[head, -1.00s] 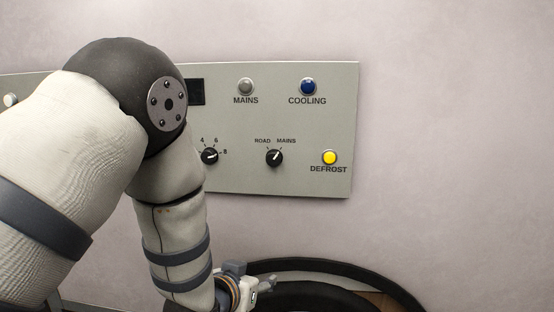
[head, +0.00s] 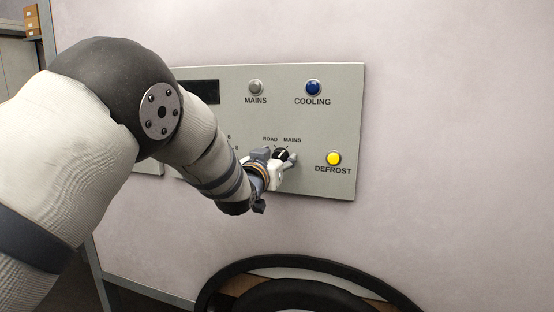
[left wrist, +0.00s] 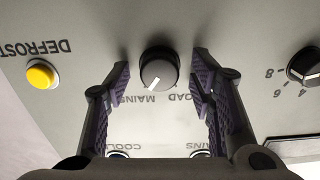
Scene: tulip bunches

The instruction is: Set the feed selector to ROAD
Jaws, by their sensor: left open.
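The feed selector (head: 281,154) is a round black knob with a white pointer, on the grey panel (head: 230,112) between the labels ROAD and MAINS. Its pointer is turned toward MAINS. It also shows in the left wrist view (left wrist: 158,68), upside down, with the white mark slanting toward MAINS. My left gripper (head: 277,158) is open in front of the knob. In the left wrist view its fingers (left wrist: 161,80) stand one on each side of the knob, with visible gaps. My right gripper is not in view.
A yellow DEFROST button (head: 333,158) sits right of the selector. A grey MAINS lamp or button (head: 256,87) and a blue COOLING one (head: 313,87) are above. A numbered dial (left wrist: 305,66) shows in the wrist view. A black rounded rim (head: 300,265) is below.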

